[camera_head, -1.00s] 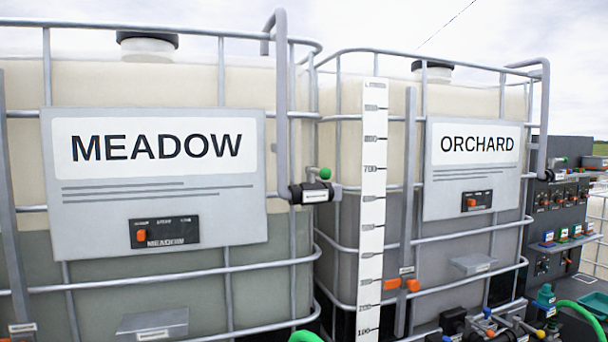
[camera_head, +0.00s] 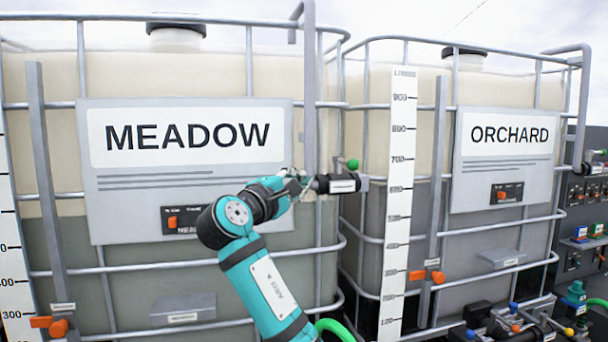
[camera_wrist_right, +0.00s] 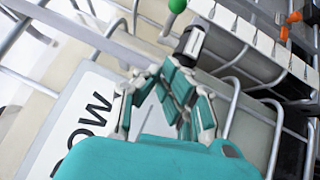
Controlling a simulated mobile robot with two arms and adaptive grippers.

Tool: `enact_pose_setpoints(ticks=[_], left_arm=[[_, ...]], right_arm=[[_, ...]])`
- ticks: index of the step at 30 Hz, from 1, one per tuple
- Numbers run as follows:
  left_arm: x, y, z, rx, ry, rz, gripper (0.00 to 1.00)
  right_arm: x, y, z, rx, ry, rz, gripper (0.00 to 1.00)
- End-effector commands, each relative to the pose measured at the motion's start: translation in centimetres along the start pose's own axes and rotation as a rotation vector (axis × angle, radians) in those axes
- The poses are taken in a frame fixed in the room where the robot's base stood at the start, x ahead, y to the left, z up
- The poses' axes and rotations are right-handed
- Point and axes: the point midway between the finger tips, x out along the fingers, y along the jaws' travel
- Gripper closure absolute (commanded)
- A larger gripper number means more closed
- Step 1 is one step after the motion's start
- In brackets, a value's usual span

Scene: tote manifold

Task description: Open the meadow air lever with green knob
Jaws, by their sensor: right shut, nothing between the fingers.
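The meadow air lever's green knob (camera_head: 352,164) sits above a dark valve body (camera_head: 334,184) on the grey pipe between the MEADOW and ORCHARD tanks. The green knob (camera_wrist_right: 177,6) is at the top edge of the right wrist view, with the dark valve body (camera_wrist_right: 189,43) below it. My right gripper (camera_head: 301,181) is just left of the valve body in the head view. In the wrist view, my right gripper's fingers (camera_wrist_right: 164,76) are together and empty, below the valve body and apart from the knob. My left gripper is out of view.
The MEADOW sign (camera_head: 190,218) is behind my right arm. Cage bars (camera_head: 319,90) and the vertical pipe (camera_head: 309,60) stand close to the gripper. A white level scale (camera_head: 398,200) is to the right. A green hose (camera_head: 335,327) shows at the bottom.

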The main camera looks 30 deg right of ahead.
Motion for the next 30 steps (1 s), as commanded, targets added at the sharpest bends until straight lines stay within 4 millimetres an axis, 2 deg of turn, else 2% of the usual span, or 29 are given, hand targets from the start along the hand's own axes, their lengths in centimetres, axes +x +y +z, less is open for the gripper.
enact_pose_setpoints(ticks=[1, 6, 10, 12, 19, 30], left_arm=[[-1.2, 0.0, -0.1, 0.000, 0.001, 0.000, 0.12], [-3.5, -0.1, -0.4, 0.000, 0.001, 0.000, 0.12], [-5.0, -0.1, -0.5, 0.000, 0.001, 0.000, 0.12], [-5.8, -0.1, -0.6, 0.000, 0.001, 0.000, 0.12], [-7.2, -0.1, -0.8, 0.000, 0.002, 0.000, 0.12], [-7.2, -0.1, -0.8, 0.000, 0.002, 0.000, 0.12]], right_arm=[[1.3, 0.6, 0.2, -0.002, -0.005, -0.001, 1.00], [5.1, 0.6, 0.2, -0.003, -0.005, -0.003, 1.00], [7.7, 0.5, 0.2, -0.002, -0.002, -0.003, 1.00], [8.6, 0.5, 1.0, 0.001, -0.003, -0.002, 1.00], [10.1, 0.1, 2.6, 0.002, 0.000, -0.002, 1.00], [10.4, -0.1, 2.9, 0.003, 0.001, -0.002, 1.00]])
